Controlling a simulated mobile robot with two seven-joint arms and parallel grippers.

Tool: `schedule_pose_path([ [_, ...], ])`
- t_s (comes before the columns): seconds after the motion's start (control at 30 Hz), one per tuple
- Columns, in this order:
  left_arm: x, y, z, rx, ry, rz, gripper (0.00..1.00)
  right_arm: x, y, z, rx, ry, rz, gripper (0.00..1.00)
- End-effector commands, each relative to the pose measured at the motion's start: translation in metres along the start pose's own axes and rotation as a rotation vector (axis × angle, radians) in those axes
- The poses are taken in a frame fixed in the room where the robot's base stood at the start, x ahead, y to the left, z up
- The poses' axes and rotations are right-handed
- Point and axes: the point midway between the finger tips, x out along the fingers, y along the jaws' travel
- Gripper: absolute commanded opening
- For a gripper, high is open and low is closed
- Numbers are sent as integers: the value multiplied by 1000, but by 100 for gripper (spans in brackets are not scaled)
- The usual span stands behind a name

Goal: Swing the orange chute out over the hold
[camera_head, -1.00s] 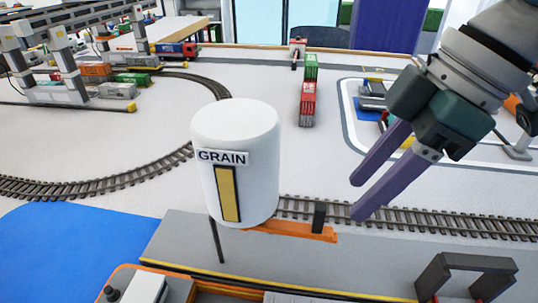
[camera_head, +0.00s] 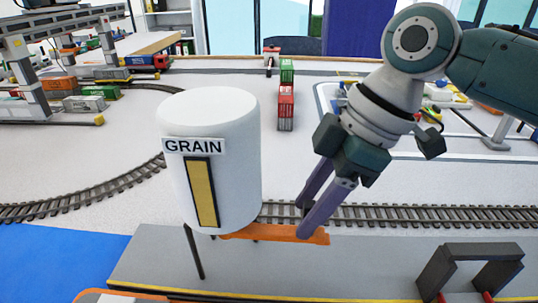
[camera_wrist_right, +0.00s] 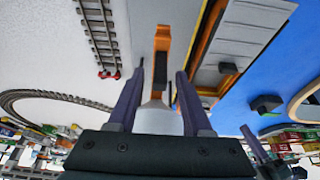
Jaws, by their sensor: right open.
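The orange chute (camera_head: 285,233) sticks out from under the white GRAIN silo (camera_head: 212,165), lying along the grey quay. In the right wrist view the chute (camera_wrist_right: 162,38) carries a black upright handle (camera_wrist_right: 160,68) near its outer part. My right gripper (camera_head: 303,218) is open at the chute's outer end, its purple fingers pointing down. In the right wrist view its fingertips (camera_wrist_right: 160,76) stand either side of the handle, with gaps showing. The hold belongs to the orange-rimmed ship (camera_wrist_right: 197,45) beside the quay; the head view shows only its edge at the bottom.
A railway track (camera_head: 400,215) runs behind the chute. A dark grey frame (camera_head: 470,262) stands on the quay at right. Red and green containers (camera_head: 286,95) stand farther back. Blue water (camera_head: 50,260) lies at left.

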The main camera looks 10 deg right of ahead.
Motion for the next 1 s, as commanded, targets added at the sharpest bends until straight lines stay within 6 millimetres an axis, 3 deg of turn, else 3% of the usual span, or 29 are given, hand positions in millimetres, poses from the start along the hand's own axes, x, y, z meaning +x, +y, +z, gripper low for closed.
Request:
schedule_pose_path([
  [0.2,0,0,0,0,0,0,0,0,0,0,0,0,0,50],
  [0.63,0,0,0,0,0,0,0,0,0,0,0,0,0,2],
  [1.0,0,0,0,0,0,0,0,0,0,0,0,0,0,0],
])
